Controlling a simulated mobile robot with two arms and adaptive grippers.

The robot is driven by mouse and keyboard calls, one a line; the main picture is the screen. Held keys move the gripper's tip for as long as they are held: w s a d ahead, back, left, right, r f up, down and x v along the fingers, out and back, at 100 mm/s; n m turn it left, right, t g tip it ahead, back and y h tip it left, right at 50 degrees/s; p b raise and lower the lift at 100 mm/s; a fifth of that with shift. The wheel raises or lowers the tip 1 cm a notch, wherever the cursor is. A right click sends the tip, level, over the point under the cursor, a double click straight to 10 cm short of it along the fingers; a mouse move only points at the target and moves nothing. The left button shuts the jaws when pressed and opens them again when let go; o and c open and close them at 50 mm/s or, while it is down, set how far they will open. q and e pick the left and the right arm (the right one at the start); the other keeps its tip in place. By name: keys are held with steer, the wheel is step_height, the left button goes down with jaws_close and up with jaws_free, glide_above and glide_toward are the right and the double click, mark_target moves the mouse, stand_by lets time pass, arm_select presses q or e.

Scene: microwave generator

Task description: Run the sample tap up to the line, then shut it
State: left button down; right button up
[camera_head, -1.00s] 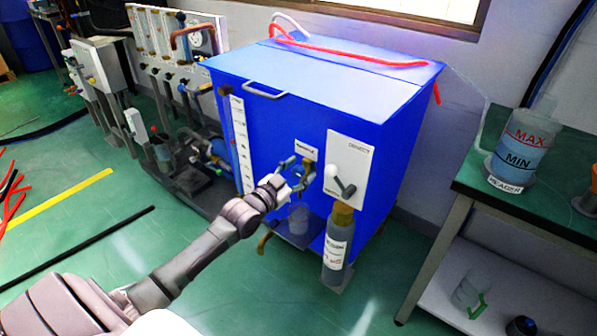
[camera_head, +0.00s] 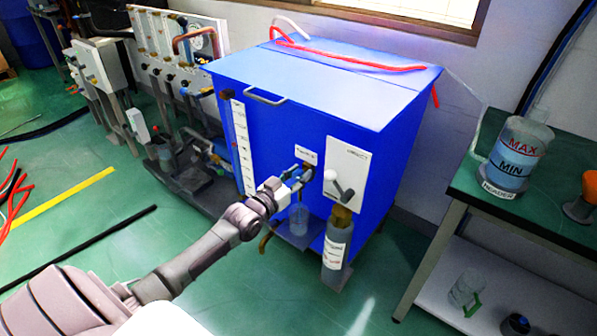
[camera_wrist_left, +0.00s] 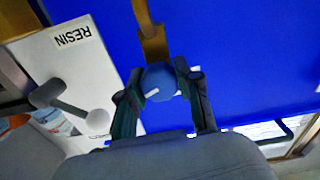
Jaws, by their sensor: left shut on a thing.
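The sample tap shows in the left wrist view as a brass body (camera_wrist_left: 152,42) with a round blue knob (camera_wrist_left: 160,82) that bears a white mark. It comes out of the blue tank front (camera_head: 285,140). My left gripper (camera_head: 297,178) is at the tap, under a small white label, with its fingers shut on the blue knob; the fingers (camera_wrist_left: 160,92) stand on both sides of it in the wrist view. A clear cup (camera_head: 298,219) stands below the tap and looks bluish. Its line and any stream are too small to tell. My right gripper is not in view.
A white RESIN panel (camera_head: 346,172) with a grey lever is right of the tap, above a labelled bottle (camera_head: 336,244). A HEADER vessel (camera_head: 517,153) stands on the right bench.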

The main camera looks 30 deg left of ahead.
arm_select(q)
steer(key=c, duration=0.8)
jaws_free()
steer(key=s, duration=0.8)
steer(key=s+a, duration=0.1)
steer(key=s, duration=0.3)
